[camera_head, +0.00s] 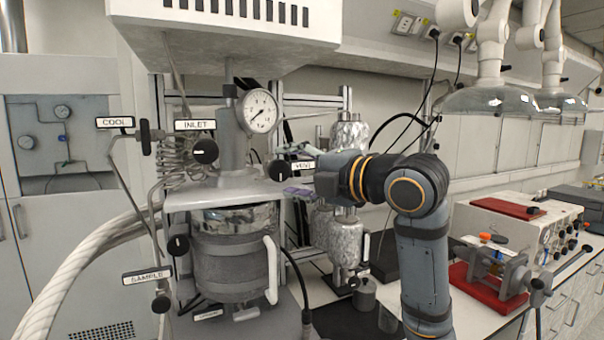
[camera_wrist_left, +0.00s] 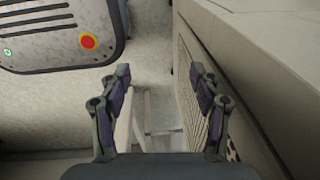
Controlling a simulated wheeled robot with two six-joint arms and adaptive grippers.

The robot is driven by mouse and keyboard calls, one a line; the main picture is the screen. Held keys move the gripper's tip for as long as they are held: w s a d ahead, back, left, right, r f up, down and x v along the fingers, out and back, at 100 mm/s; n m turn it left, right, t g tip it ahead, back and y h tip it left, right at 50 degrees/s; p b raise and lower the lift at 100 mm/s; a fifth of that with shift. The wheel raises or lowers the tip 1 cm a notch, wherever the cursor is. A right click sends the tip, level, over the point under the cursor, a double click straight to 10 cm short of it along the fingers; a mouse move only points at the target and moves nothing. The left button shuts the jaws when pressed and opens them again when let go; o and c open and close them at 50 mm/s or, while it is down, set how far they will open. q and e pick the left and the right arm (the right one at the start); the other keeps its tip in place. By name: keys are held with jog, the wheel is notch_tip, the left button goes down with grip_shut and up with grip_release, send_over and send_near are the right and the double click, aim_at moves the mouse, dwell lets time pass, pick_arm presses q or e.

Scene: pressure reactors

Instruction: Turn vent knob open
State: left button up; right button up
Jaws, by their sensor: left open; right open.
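The vent knob (camera_head: 279,170) is a black round knob beside the VENT label (camera_head: 304,165), right of the gauge column on the reactor (camera_head: 233,250). My right gripper (camera_head: 292,191) is open, with its purple-padded fingertips close to the vent knob, just below and right of it. I cannot tell whether they touch. The gripper body and arm cover part of the area behind the label. My left gripper (camera_wrist_left: 160,95) is open and empty in the left wrist view, above the floor. It is not in the head view.
The inlet knob (camera_head: 205,151) and pressure gauge (camera_head: 259,111) sit left of the vent knob. An overhead housing (camera_head: 228,30) hangs above. A red-based vise (camera_head: 489,287) stands on the right bench. In the left wrist view, a cabinet side (camera_wrist_left: 215,65) is close on the right.

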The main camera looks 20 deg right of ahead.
jog(key=v, duration=0.4)
jog(key=shift+s, duration=0.25)
jog(key=shift+d, duration=0.1)
